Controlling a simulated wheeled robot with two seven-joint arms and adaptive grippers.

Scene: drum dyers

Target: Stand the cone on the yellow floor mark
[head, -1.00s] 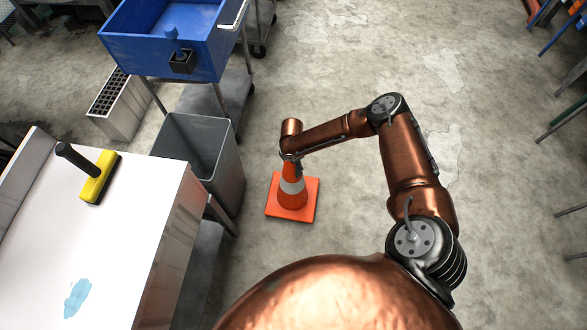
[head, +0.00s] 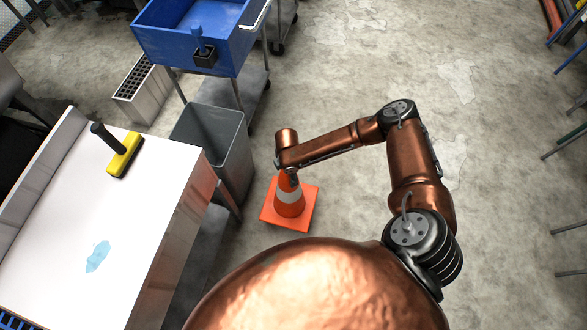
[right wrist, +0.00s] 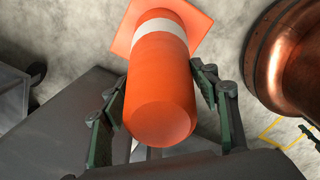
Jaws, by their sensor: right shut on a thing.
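The orange cone (head: 289,207) with a white band and square base is upright or nearly so in the head view, below my right gripper (head: 288,178). In the right wrist view the cone (right wrist: 160,75) lies between the two fingers of my right gripper (right wrist: 163,95), which is shut on its upper part. I cannot tell whether its base touches the floor. Part of the yellow floor mark (right wrist: 268,134) shows as thin lines at the lower right of the right wrist view, partly hidden by my body. The mark is not visible in the head view.
A grey bin (head: 222,150) stands just left of the cone. A white table (head: 60,235) with a yellow brush (head: 124,156) is at the left. A blue cart (head: 190,45) stands behind the bin.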

